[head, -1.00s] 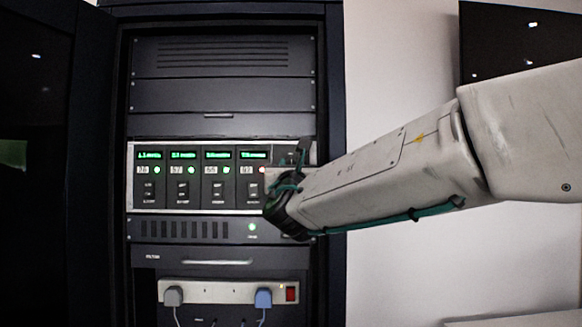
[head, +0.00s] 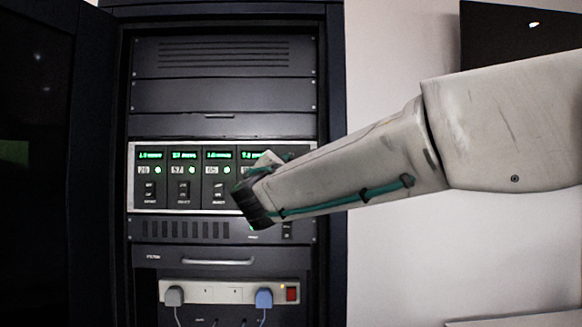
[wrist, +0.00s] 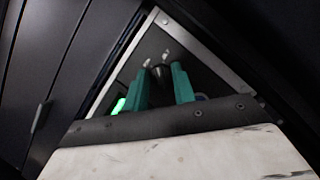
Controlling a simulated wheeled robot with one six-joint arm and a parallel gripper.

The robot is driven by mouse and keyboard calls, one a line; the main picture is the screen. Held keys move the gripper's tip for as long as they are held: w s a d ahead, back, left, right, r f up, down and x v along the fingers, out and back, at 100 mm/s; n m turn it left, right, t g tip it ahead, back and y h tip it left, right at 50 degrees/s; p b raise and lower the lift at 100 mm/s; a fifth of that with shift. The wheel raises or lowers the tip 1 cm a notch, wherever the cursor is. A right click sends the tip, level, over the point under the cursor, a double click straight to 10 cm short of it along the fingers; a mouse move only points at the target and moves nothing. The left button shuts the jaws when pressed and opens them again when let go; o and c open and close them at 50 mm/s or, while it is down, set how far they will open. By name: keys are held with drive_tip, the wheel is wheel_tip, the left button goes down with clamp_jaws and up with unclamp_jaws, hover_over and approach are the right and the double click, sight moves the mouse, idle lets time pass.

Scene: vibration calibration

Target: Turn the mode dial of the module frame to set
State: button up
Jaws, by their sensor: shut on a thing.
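The module frame (head: 170,212) is a pale-rimmed panel in the rack, with a row of dark modules with green displays in the head view. My gripper (wrist: 160,68) has two green fingers in the wrist view, closed on the sides of a small dark knob, the mode dial (wrist: 160,72). Pale marks show on the dark panel just beyond the knob. I cannot read them or tell the dial's setting. In the head view my wrist covers the frame's right part and hides the dial and the fingers.
The dark rack (head: 334,120) encloses the frame, with an open door (head: 40,180) at left. Below is a power strip (head: 215,291) with a grey plug (head: 174,296), a blue plug (head: 264,298) and a red switch (head: 292,294).

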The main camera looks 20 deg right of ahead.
drive_tip(key=shift+m+g+h, duration=0.4)
drive_tip(key=shift+m+g, duration=0.6)
drive_tip(key=shift+m, duration=1.3)
drive_tip(key=o, duration=1)
drive_tip(key=v, duration=0.7)
drive_tip(key=shift+s+a, duration=0.3)
